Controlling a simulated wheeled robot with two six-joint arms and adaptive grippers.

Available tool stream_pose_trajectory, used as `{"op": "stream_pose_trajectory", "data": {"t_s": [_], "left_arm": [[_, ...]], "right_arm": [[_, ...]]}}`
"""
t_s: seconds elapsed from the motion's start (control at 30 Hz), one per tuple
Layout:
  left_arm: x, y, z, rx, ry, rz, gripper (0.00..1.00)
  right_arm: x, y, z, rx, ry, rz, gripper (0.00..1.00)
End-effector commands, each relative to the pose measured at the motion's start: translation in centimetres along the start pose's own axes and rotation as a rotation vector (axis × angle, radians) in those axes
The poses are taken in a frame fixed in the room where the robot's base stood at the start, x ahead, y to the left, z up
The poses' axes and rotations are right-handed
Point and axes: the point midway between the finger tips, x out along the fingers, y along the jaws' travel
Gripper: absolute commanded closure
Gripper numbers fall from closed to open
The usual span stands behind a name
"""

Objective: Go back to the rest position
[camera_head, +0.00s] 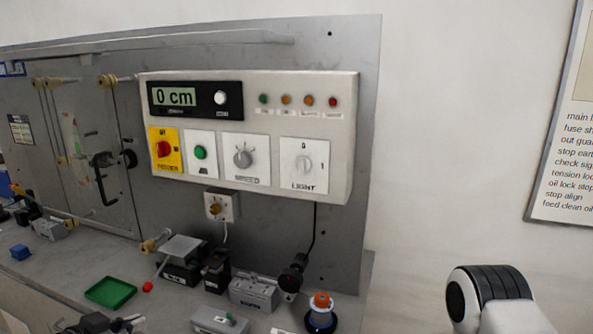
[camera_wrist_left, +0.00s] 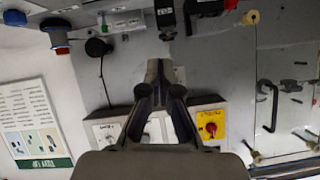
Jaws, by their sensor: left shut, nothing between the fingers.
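My left gripper (camera_wrist_left: 165,72) is in the middle of the left wrist view, its fingers shut with nothing between them. In the head view a dark and grey shape at the bottom edge, left of centre, seems to be part of this gripper (camera_head: 108,324); most of it is cut off. It is low in front of the bench, apart from the control panel (camera_head: 262,190). A white and black link of my own arm (camera_head: 490,300) shows at the lower right. My right gripper is not in view.
The panel carries a "0 cm" display (camera_head: 174,97), a red knob on yellow (camera_head: 163,149) and a light switch (camera_head: 305,163). On the bench are a green tray (camera_head: 111,292), grey boxes (camera_head: 254,293) and an orange-topped spool (camera_head: 321,312). A poster (camera_head: 566,130) hangs right.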

Motion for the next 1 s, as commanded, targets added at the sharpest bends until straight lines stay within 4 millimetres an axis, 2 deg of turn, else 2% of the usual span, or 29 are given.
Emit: {"op": "stream_pose_trajectory", "data": {"t_s": [0.03,0.27,0.37,0.47,0.6,0.77,0.8,0.9,0.97,1.0], "left_arm": [[0.3,0.5,1.1,-0.001,-0.025,0.010,1.00],[1.5,2.9,5.8,0.036,-0.144,0.062,1.00],[1.9,4.6,8.6,0.061,-0.216,0.098,1.00],[2.1,6.7,11.9,0.090,-0.304,0.142,1.00],[1.6,10.3,17.6,0.113,-0.456,0.212,1.00],[-0.8,15.9,25.6,0.076,-0.695,0.287,1.00],[-1.9,17.4,27.6,0.053,-0.762,0.298,1.00],[-4.9,20.7,32.1,-0.032,-0.930,0.287,1.00],[-6.9,22.3,34.2,-0.113,-1.027,0.238,1.00],[-7.5,22.6,34.6,-0.184,-1.064,0.178,1.00]], "right_arm": [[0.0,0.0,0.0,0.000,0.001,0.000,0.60],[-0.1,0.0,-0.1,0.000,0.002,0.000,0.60],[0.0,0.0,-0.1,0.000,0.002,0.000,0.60],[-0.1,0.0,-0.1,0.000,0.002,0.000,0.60],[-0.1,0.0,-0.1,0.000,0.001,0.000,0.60],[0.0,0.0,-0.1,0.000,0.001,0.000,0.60],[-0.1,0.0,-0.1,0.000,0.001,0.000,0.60],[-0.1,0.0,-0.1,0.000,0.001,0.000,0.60],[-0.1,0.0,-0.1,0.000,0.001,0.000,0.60],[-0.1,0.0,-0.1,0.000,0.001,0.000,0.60]]}}
